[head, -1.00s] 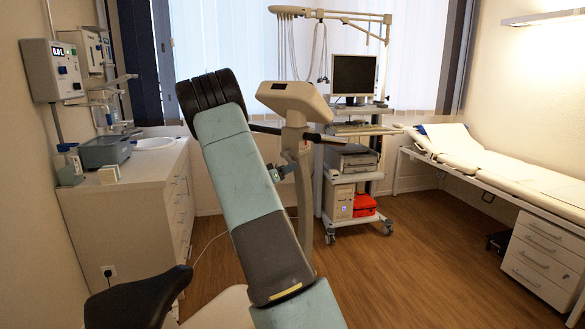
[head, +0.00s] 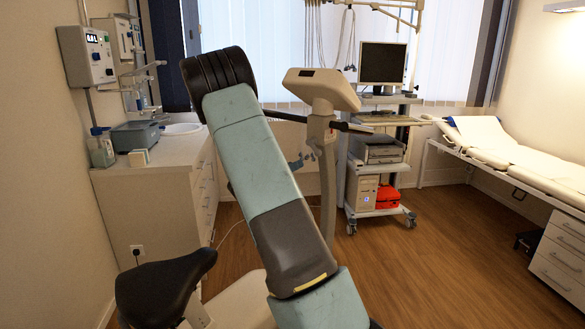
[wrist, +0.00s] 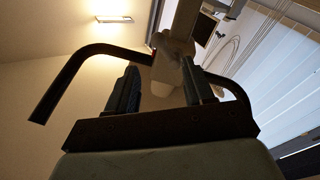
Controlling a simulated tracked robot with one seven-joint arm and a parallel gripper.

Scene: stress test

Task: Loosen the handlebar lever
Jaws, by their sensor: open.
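An exercise bike stands in front of my arm in the head view, with a pale console (head: 322,88) on an upright post (head: 328,190) and dark handlebars (head: 355,127). A small blue lever (head: 301,162) shows at the left side of the post, below the handlebars, partly hidden by my arm. In the wrist view my gripper (wrist: 161,92) is open, its two dark fingers apart and nothing held between them. The pale post top (wrist: 172,62) appears beyond and between the fingers. The dark handlebar (wrist: 75,68) curves out left and right. I cannot make out the lever there.
The bike's black saddle (head: 160,285) is at lower left. A cabinet (head: 150,205) with a sink stands left. A cart (head: 378,185) with a monitor is behind the bike. A bed (head: 510,160) is at right. Wooden floor (head: 455,250) is clear between.

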